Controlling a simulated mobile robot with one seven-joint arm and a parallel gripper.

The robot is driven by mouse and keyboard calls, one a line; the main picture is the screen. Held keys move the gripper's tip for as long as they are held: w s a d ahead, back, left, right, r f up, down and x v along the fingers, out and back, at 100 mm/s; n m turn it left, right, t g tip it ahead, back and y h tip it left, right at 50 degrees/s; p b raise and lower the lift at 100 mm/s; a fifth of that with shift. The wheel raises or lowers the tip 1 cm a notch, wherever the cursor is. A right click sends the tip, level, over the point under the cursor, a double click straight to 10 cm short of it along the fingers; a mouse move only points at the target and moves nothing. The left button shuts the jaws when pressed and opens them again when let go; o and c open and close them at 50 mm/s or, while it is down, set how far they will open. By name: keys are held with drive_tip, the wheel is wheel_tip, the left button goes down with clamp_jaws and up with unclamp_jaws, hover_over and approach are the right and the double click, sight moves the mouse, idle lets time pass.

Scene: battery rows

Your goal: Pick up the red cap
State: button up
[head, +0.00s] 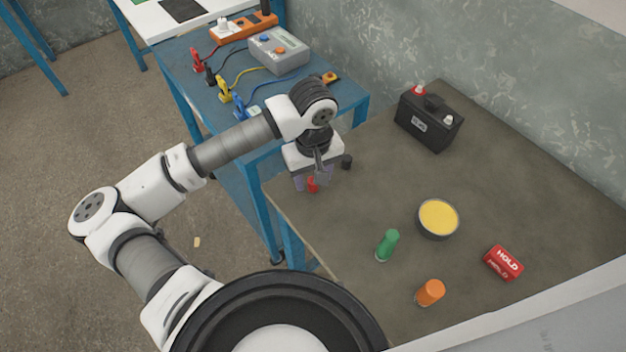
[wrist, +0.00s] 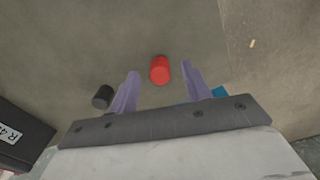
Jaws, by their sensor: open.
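The red cap (head: 312,184) stands on the brown-grey table near its left edge, partly hidden by my gripper in the head view. In the wrist view the red cap (wrist: 160,69) lies between the lines of the two purple fingers, just past their tips. My gripper (head: 312,182) is open and empty above the cap. Its fingertips also show in the wrist view (wrist: 159,68), spread on both sides of the cap. I cannot tell the exact height left between fingers and cap.
A small black cap (head: 346,161) stands close beside the gripper, also in the wrist view (wrist: 103,97). A black battery (head: 428,122) is at the back. A blue bench (head: 187,60) adjoins behind.

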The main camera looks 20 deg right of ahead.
drive_tip(key=shift+c, duration=0.5)
drive_tip(key=c, duration=0.9)
drive_tip(key=shift+c, duration=0.2)
wheel_tip(320, 180, up, 20)
drive_tip(key=b, duration=0.3)
